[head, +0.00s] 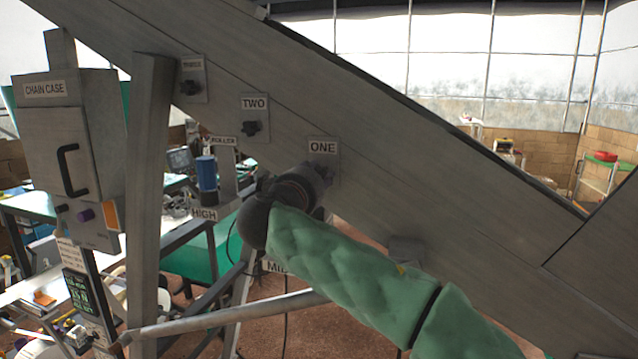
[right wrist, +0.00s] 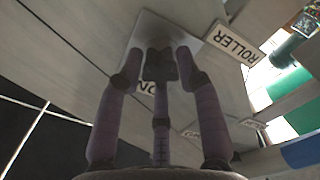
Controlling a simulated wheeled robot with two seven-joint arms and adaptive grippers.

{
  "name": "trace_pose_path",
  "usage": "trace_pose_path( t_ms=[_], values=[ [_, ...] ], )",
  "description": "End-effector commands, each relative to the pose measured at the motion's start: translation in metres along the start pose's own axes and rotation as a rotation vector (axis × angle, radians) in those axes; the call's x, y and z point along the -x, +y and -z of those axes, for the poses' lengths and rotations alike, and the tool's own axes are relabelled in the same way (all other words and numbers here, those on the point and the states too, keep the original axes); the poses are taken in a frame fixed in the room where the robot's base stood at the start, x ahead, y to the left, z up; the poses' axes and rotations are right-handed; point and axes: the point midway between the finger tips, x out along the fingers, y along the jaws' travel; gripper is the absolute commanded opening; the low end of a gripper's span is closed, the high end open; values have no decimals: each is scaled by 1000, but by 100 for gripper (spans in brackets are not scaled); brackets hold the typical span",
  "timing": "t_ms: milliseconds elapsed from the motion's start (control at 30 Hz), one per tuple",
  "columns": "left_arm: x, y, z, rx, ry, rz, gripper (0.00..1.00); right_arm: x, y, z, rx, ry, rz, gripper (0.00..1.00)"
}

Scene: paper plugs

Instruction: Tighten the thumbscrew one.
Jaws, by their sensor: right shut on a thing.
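The beam carries three plates labelled ONE, TWO and THREE. The ONE plate (head: 324,147) is partly covered by my right gripper (head: 320,182), whose green-sleeved arm comes from the lower right. In the right wrist view, the fingers of my right gripper (right wrist: 159,75) are closed around the dark thumbscrew one (right wrist: 159,64), which stands out from its plate (right wrist: 168,30). In the head view that thumbscrew is hidden behind the gripper. Thumbscrew two (head: 250,128) and thumbscrew three (head: 190,88) stand free, up and to the left. My left gripper is not in view.
The slanted grey beam (head: 440,170) crosses the head view. A grey post (head: 150,200) and the chain case (head: 72,140) stand at the left. A blue cylinder (head: 206,174) sits near the ROLLER label (head: 222,141). A grey bar (head: 230,312) runs below my right arm.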

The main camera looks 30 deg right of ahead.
Motion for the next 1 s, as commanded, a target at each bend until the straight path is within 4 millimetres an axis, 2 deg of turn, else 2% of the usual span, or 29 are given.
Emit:
trace_pose_path(
  t_ms=[1000],
  values=[
    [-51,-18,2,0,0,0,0,0,3,-1,-356,4,-6,2]
  ],
)
